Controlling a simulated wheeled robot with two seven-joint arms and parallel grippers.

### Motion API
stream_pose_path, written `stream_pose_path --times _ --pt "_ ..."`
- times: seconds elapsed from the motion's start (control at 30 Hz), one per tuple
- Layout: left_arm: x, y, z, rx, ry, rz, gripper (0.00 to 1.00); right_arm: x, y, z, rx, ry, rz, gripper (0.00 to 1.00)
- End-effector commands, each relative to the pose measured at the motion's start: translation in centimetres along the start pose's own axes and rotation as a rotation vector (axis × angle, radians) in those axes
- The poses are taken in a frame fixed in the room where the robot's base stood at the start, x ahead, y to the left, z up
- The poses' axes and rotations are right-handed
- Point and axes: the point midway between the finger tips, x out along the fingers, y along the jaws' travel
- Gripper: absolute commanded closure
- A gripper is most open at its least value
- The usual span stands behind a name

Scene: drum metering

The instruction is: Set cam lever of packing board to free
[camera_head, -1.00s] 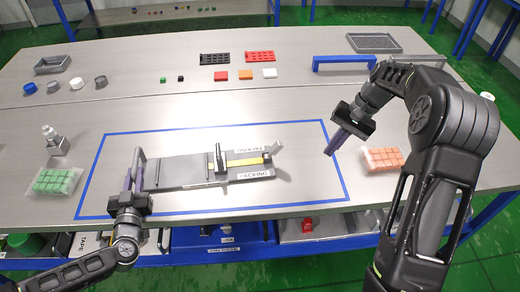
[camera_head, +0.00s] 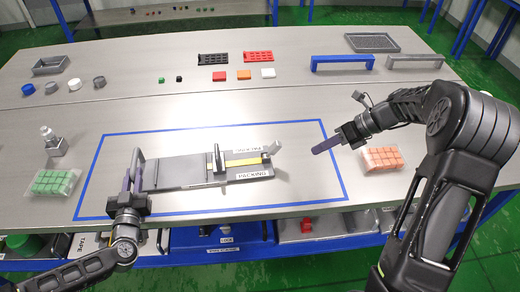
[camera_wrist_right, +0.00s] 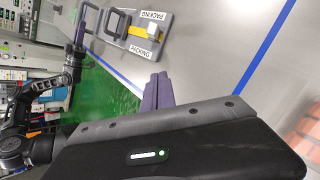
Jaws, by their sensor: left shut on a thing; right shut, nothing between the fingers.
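The grey packing board (camera_head: 175,172) lies flat inside the blue taped rectangle. It has a dark upright clamp frame (camera_head: 215,162), a yellow strip (camera_head: 243,162) and two PACKING labels. A light grey lever (camera_head: 272,149) stands at its right end, leaning up and right; it also shows white in the right wrist view (camera_wrist_right: 154,34). My left gripper (camera_head: 127,180) is shut on the grey handle (camera_head: 141,160) at the board's left end. My right gripper (camera_head: 314,151) is shut and empty, right of the lever and apart from it; its fingers (camera_wrist_right: 157,92) point toward the board.
A bag of orange cubes (camera_head: 382,159) lies right of the tape, near my right arm. A bag of green cubes (camera_head: 56,182) and a small bottle-like item (camera_head: 53,140) stand at left. Blocks, trays and a blue bridge (camera_head: 342,62) stand behind.

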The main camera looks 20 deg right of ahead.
Motion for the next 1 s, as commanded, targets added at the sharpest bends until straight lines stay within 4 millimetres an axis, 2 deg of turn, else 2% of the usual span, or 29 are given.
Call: stream_pose_path --times 0.23,0.37,0.57,0.9,1.0 --pt "0.0 0.0 0.0 0.0 0.001 0.0 1.0 0.2 0.0 0.0 -0.003 0.001 0.001 1.0" --pt "0.0 0.0 0.0 0.0 0.001 0.0 1.0 0.9 0.1 0.0 -0.004 0.002 0.003 1.0" --pt "0.0 0.0 0.0 0.0 0.001 0.0 1.0 3.6 0.1 0.0 -0.004 0.003 0.004 1.0" --pt "0.0 0.0 0.0 0.0 0.001 0.0 1.0 10.4 0.1 -0.1 -0.004 0.004 0.004 1.0" --pt "0.0 0.0 0.0 0.0 0.001 0.0 1.0 10.6 0.0 1.9 -0.008 0.001 0.0 1.0"
